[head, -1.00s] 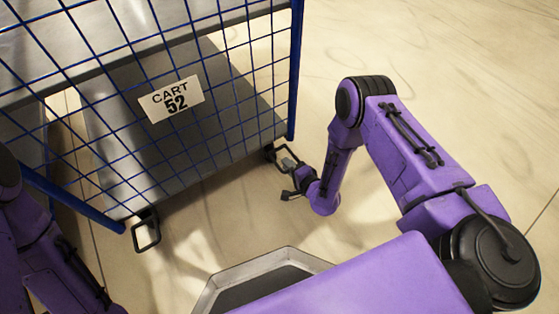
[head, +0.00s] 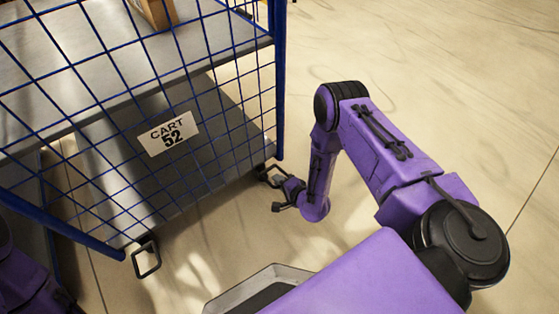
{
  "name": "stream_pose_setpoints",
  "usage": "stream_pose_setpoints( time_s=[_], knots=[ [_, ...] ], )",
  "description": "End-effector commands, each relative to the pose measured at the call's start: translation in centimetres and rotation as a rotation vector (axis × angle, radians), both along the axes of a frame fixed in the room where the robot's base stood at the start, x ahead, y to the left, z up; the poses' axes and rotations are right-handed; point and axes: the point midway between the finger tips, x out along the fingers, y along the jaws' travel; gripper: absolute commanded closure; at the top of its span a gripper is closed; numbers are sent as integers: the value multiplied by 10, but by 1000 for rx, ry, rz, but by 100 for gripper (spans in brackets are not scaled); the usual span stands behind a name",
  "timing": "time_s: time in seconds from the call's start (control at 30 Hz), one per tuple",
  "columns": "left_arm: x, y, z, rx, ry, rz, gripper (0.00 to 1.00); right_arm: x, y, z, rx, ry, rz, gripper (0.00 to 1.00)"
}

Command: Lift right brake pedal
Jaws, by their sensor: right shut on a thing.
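The blue wire-mesh cart (head: 281,90) stands in front of me with a sign reading "CART 52" (head: 168,134). The right brake pedal (head: 267,172), a small dark metal loop, sticks out low at the cart's near right corner. My right gripper (head: 276,192) is down at this pedal and shut on it; the fingers are small and partly hide it. The left brake pedal (head: 147,261), a similar loop, hangs free below the near left corner. Part of my left arm shows at the lower left edge, but its gripper is out of view.
A cardboard box (head: 157,12) sits on the cart's upper grey shelf (head: 60,80). The lower grey deck (head: 205,165) looks bare. The pale tiled floor (head: 430,60) is clear to the right of the cart.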

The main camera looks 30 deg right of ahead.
Motion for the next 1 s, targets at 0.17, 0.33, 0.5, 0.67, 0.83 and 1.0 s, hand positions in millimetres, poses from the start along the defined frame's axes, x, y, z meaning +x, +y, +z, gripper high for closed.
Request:
stream_pose_setpoints(
  time_s=[0.17,0.33,0.5,0.67,0.83,1.0],
  knots=[
    [0,0,0,0,1,-1,57,0,0,0,0,-1,-1,100],
    [0,0,0,0,1,-1,57,0,0,0,0,-1,0,62],
    [0,0,0,0,1,-1,57,0,0,0,0,-1,0,62],
    [4,1,9,17,-44,34,57,-11,-1,9,0,2,0,62],
    [14,4,32,53,-144,107,57,-45,-5,31,1,3,0,62],
    [16,6,45,56,-151,109,57,-77,-8,46,0,2,0,62]
  ],
)
